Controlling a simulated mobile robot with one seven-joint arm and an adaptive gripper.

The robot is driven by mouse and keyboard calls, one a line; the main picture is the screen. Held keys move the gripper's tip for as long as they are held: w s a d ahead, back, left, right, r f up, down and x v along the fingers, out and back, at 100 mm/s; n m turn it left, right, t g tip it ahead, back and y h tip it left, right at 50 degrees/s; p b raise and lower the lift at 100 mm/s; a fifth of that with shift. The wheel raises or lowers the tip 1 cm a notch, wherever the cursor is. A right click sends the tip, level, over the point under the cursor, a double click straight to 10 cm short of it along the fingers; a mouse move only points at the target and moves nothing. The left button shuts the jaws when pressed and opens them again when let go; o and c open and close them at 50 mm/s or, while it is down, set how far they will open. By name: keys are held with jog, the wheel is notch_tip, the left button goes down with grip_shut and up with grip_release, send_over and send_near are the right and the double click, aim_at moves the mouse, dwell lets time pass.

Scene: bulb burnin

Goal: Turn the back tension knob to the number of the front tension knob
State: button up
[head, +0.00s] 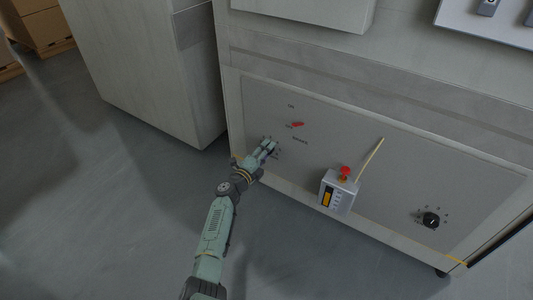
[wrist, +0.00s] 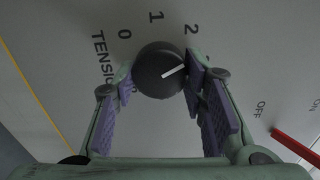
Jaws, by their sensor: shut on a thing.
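A round black tension knob (wrist: 157,82) with a white pointer line sits between the fingertips of my gripper (wrist: 160,76) in the wrist view. The purple pads are closed on its two sides. The printed numbers 0, 1 and 2 show above it, and the word TENSION is partly covered by the left finger. In the head view my gripper (head: 268,149) reaches the panel's left part. Another black knob (head: 431,219) ringed by marks is at the right; its setting is too small to read.
A red switch handle (head: 297,124) is just above my gripper; it also shows in the wrist view (wrist: 297,147) beside OFF and ON. A grey box with a red button (head: 340,190) stands out between the knobs.

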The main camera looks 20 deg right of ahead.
jog(key=shift+f+m+b, duration=0.1)
jog(key=shift+m+b, duration=0.2)
jog(key=shift+m, duration=0.7)
jog(key=o, duration=1.2)
jog(key=shift+c, duration=0.2)
